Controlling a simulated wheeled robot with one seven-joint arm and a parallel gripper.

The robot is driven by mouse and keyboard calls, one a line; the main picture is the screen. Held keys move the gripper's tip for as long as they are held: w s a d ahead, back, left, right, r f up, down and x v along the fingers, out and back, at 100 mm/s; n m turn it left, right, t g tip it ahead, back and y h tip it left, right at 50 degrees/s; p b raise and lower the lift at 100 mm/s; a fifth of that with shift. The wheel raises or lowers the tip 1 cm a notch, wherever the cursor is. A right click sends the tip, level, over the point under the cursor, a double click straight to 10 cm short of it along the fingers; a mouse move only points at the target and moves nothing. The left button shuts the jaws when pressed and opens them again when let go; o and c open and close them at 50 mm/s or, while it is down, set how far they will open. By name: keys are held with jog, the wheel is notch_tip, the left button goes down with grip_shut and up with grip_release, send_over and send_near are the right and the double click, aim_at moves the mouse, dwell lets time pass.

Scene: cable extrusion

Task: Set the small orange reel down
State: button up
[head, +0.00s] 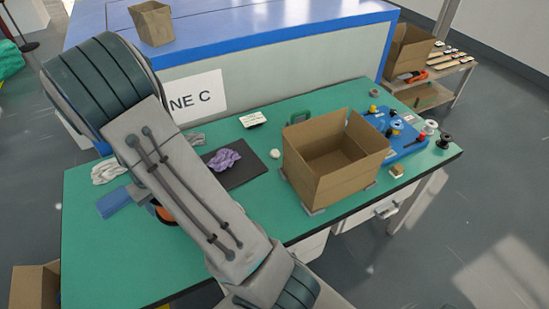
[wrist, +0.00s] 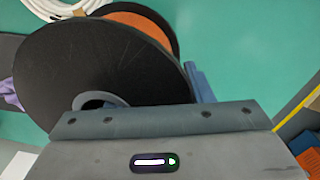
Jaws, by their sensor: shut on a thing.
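The small orange reel (wrist: 105,60) fills the upper left of the wrist view. Its near black flange faces the camera, with a grey hub ring at the lower edge and orange material (wrist: 140,24) behind it. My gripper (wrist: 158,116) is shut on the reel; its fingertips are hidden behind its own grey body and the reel. In the head view only a sliver of orange (head: 165,214) shows beside my arm, over the left part of the green table (head: 110,262). I cannot tell whether the reel touches the table.
An open cardboard box (head: 335,165) stands right of centre on the table. A black mat (head: 240,172) with a purple cloth (head: 224,159), a white cable coil (head: 108,171) and a blue item (head: 114,201) lie near my arm. A blue board (head: 402,138) with small parts is at right.

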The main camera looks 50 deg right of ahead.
jog(key=b, duration=0.1)
jog(key=a+b, duration=0.2)
jog(key=b, duration=0.1)
jog(key=shift+w+a+r+n, duration=0.25)
jog(key=shift+w+r+n, duration=0.05)
jog(key=shift+r, duration=0.05)
jog(key=shift+n, duration=0.4)
jog(key=shift+s+a+r+b, duration=0.2)
jog(key=shift+a+r+b, duration=0.15)
jog(key=shift+r+b, duration=0.55)
jog(key=shift+s+a+r+b, duration=0.3)
jog(key=shift+r+b, duration=0.45)
jog(key=shift+b, duration=0.2)
jog(key=shift+s+a+r+b, duration=0.15)
jog(key=shift+a+r+b, duration=0.2)
jog(key=shift+r+b, duration=0.55)
jog(key=shift+s+a+f+p, duration=0.1)
jog(key=shift+s+a+f, duration=0.15)
jog(key=shift+a+f, duration=1.65)
jog(key=shift+s+a+f+p, duration=0.15)
jog(key=shift+s+a+f, duration=0.15)
jog(key=shift+a+f, duration=1.6)
jog(key=shift+s+a+f+p, duration=0.1)
jog(key=shift+s+a+f, duration=0.15)
jog(key=shift+a+f, duration=1.6)
jog(key=shift+a, duration=0.1)
jog(key=o, duration=1.2)
